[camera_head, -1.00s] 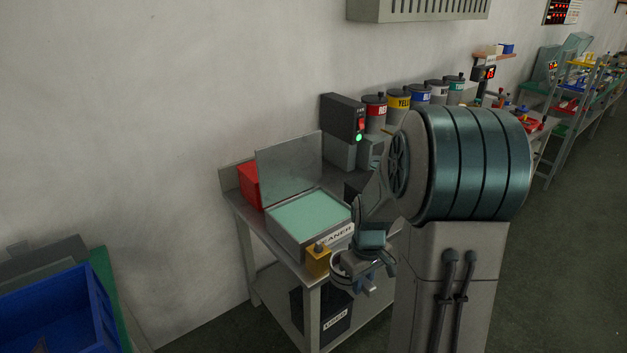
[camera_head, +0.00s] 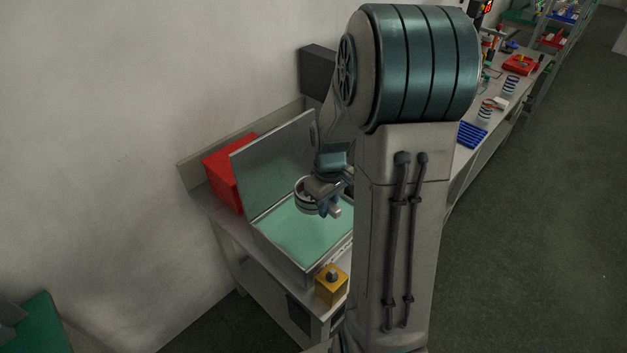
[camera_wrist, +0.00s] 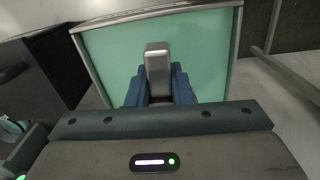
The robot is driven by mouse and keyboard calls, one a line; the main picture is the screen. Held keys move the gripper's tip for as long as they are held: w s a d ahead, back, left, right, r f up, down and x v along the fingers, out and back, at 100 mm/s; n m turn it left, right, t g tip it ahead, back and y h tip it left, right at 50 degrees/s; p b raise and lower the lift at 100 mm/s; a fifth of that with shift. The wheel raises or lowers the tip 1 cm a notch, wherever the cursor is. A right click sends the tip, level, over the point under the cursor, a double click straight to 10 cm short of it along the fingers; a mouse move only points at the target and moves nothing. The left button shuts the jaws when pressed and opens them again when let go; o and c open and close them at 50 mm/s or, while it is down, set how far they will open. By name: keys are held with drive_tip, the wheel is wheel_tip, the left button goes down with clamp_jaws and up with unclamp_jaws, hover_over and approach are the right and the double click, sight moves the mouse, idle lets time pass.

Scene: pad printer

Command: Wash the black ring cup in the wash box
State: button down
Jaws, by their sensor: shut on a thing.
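My gripper (camera_head: 329,207) is over the open wash box (camera_head: 297,277), above its pale green inside (camera_head: 292,238). In the wrist view, its blue fingers (camera_wrist: 158,88) are shut on a grey, round-ended piece (camera_wrist: 158,62), which I take for part of the black ring cup. The box's grey lid (camera_head: 275,160) stands open behind.
A red box (camera_head: 226,172) stands left of the lid. A yellow block with a dark knob (camera_head: 331,287) sits at the wash box's front. A dark machine (camera_head: 317,70) is behind. My arm hides the bench's middle. A blue tray (camera_head: 471,134) lies farther right.

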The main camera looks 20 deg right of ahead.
drive_tip(key=shift+w, duration=0.45)
drive_tip(key=shift+s+f+b, duration=0.2)
drive_tip(key=shift+f+b, duration=0.35)
drive_tip(key=shift+f, duration=0.05)
wheel_tip(320, 180, down, 14)
drive_tip(key=b, duration=1)
drive_tip(key=shift+r+b, duration=0.15)
drive_tip(key=shift+b, duration=0.2)
idle(2.2)
wheel_tip(320, 180, up, 11)
drive_tip(key=p, duration=0.8)
idle(0.3)
drive_tip(key=shift+r, duration=0.1)
idle(0.8)
